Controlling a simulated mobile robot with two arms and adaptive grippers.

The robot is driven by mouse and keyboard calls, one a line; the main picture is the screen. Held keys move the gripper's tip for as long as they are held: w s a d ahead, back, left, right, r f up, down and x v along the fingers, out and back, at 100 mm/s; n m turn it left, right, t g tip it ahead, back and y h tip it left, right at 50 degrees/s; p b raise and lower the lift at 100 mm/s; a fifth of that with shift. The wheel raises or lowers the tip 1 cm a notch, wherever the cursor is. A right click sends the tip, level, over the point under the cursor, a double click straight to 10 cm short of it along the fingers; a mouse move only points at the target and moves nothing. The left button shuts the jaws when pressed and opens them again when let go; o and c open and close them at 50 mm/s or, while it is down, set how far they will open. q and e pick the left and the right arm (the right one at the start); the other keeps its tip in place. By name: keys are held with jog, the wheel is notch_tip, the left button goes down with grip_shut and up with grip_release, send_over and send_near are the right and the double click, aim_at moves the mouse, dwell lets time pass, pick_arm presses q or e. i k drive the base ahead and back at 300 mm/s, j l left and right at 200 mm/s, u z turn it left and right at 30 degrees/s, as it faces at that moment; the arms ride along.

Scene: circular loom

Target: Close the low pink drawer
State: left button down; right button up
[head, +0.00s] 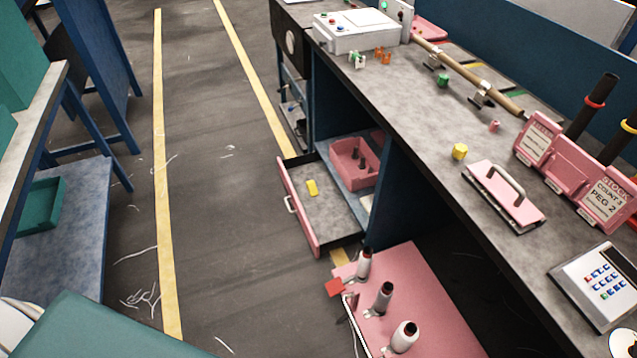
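The low pink drawer (299,206) is open. It sticks out to the left from beneath the grey workbench, over the floor. Its pink front carries a pale handle (290,204) on the outer face. The drawer has a grey floor and a small yellow piece (312,187) lies in it. Neither of my grippers shows in the head view.
A pink bin (368,180) with dark pegs sits on the shelf behind the drawer. A pink bobbin stand (425,280) with several spools is near the drawer's front right. The bench top (430,150) holds assorted parts. Open floor (220,230) lies left of the drawer.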

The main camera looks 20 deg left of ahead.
aim_at(328, 222)
jog(key=i+j+z, duration=0.35)
jog(key=j, duration=0.3)
jog(key=i+j+z, duration=0.2)
jog(key=j, duration=0.15)
jog(key=j+z, duration=0.15)
jog(key=j, duration=0.2)
jog(key=i+j+z, duration=0.2)
jog(key=j, duration=0.2)
